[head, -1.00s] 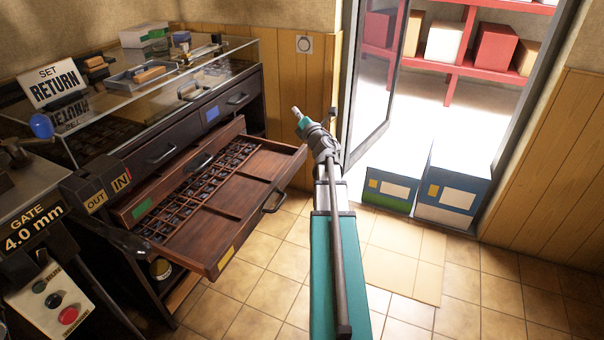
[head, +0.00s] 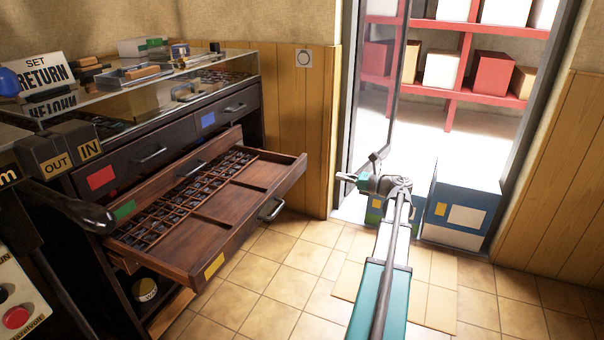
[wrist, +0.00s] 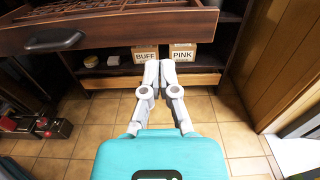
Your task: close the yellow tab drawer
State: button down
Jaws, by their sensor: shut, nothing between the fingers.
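The yellow tab drawer (head: 233,240) is pulled far out of the dark cabinet in the head view. Its yellow tab (head: 214,266) and dark handle (head: 271,211) are on its front, and small dark pieces fill its compartments. In the wrist view the drawer front (wrist: 120,32) crosses the top left, with its handle (wrist: 54,40) at left. My gripper (head: 345,177) is shut and empty, to the right of the drawer and apart from it in the head view. Its fingertips also show in the wrist view (wrist: 160,68), pointing toward the space under the drawer.
The green-tab drawer (head: 170,182) sits above it. Boxes marked BUFF (wrist: 145,54) and PINK (wrist: 182,52) stand on a shelf below. A blue and white box (head: 463,210) stands by the open doorway. The tiled floor (head: 262,285) before the drawer is clear.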

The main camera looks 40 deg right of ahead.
aim_at(296, 166)
jog(key=shift+w+a, duration=0.1)
jog(key=shift+w, duration=0.05)
jog(key=x, duration=1.3)
jog(key=shift+w, duration=0.35)
dwell(0.4)
